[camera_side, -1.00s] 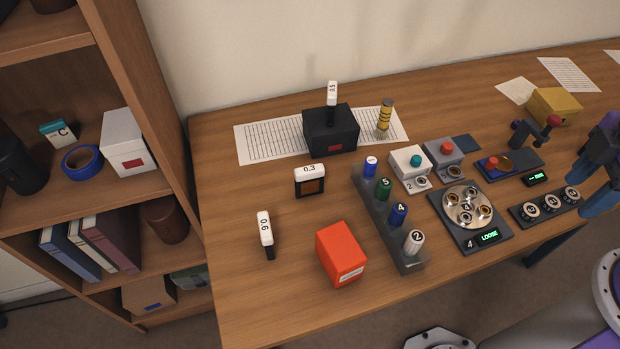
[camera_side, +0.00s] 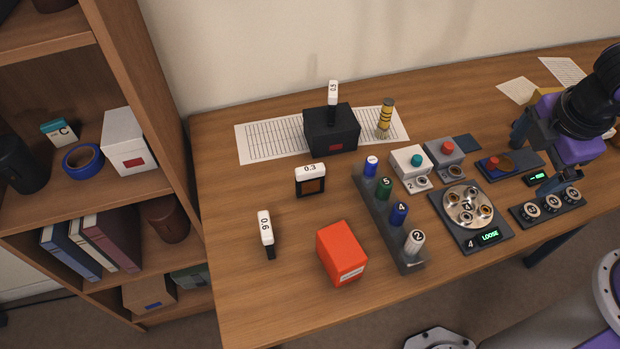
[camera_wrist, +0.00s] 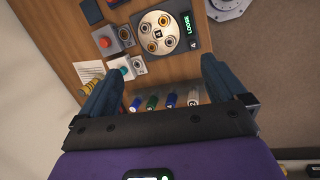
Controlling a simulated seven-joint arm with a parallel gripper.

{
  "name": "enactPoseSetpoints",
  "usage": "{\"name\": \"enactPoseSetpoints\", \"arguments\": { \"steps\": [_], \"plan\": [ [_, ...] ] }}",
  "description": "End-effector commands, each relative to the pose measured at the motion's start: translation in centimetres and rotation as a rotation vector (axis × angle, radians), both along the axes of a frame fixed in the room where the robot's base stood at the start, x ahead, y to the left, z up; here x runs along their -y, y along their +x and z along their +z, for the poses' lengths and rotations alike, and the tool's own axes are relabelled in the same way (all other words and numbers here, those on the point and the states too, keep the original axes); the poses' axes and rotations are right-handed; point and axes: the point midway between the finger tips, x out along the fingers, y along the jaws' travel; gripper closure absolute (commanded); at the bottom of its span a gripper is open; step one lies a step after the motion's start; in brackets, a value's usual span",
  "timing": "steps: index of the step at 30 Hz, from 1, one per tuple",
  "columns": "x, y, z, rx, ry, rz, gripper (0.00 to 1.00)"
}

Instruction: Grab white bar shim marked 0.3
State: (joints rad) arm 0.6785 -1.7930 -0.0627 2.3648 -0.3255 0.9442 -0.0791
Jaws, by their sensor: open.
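The shim marked 0.3 (camera_side: 310,170) has a white bar top with dark lettering, over a dark frame with a brown centre. It stands upright on the table, left of the middle in the side view. It does not show clearly in the wrist view. My gripper (camera_side: 532,160) is far to its right, above the right side of the table. In the wrist view my gripper (camera_wrist: 160,85) has its two blue fingers wide apart with nothing between them.
Other white-topped shims are the 0.6 one (camera_side: 265,229) and the 0.5 one (camera_side: 333,90), in a black block (camera_side: 331,130). A red box (camera_side: 341,254) and a rack (camera_side: 409,262) of numbered drivers stand nearby. A round lens plate reads LOOSE (camera_side: 488,236).

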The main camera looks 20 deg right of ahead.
Motion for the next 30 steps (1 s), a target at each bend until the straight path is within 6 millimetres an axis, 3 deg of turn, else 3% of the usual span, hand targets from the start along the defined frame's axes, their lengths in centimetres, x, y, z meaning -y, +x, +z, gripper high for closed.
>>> {"name": "enactPoseSetpoints", "arguments": {
  "steps": [6,11,15,19,24,30],
  "plan": [
    [-5.3,8.1,-1.5,0.145,-0.268,0.332,0.02],
    [-10.2,13.2,-2.8,0.241,-0.457,0.581,0.02],
    [-15.2,16.8,-4.5,0.321,-0.621,0.803,0.02],
    [-20.2,19.3,-6.5,0.394,-0.765,1.011,0.02],
    [-25.9,21.0,-9.4,0.473,-0.917,1.241,0.02],
    [-29.4,21.4,-11.2,0.526,-1.006,1.379,0.02]
  ]
}}
